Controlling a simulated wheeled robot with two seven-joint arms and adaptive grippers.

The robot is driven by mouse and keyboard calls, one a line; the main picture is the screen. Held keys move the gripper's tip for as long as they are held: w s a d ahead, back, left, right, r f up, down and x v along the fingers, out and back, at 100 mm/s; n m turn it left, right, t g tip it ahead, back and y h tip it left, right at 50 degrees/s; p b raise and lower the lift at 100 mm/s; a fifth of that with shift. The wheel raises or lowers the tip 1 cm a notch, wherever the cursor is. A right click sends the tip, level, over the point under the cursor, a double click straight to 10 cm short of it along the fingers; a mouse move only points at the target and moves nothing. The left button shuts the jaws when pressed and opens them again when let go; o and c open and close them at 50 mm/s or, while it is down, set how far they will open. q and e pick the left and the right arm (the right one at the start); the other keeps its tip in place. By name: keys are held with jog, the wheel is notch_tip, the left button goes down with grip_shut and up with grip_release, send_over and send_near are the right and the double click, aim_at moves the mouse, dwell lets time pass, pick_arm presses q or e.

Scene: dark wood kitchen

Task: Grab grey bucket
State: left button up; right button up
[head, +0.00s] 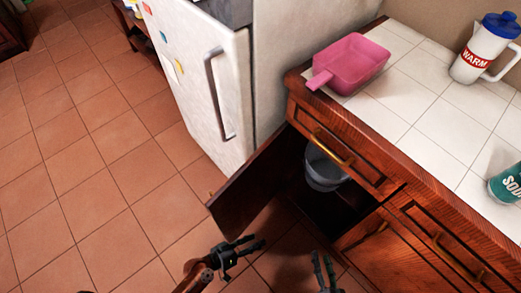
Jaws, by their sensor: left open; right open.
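The grey bucket (324,174) stands inside the open lower cabinet, below the drawer. The drawer front and its brass handle hide part of its top. My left gripper (262,244) is open and empty, low in the view, in front of the cabinet and to the left of the bucket. My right gripper (326,270) shows only in part at the bottom edge, below the bucket in the picture. It is open and empty. Neither gripper touches the bucket.
The cabinet door (250,190) stands open to the left, near the white fridge (205,80). The floor (90,150) at left is clear.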

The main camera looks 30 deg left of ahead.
pick_arm(q)
jog(key=w+d+r+n+t+y+b, duration=0.2)
jog(key=w+r+n+t+y+b, duration=0.3)
jog(key=w+r+n, duration=1)
jog(key=w+r+t+y, duration=0.1)
jog(key=w+r, duration=0.2)
jog(key=w, duration=0.2)
jog(key=shift+w+d+r+t+y, duration=0.2)
jog(key=shift+w+t+y, duration=0.1)
jog(key=shift+t, duration=0.1)
pick_arm(e)
jog(key=w+a+r+m+t+h, duration=0.1)
jog(key=w+r+m+t+h, duration=0.4)
jog(key=w+r+m, duration=0.8)
jog(key=w+m+h, duration=0.2)
jog(key=w+m, duration=0.1)
jog(key=shift+w+a+r+t+h, duration=0.15)
jog(key=shift+r+t+h, duration=0.15)
jog(key=shift+h, duration=0.1)
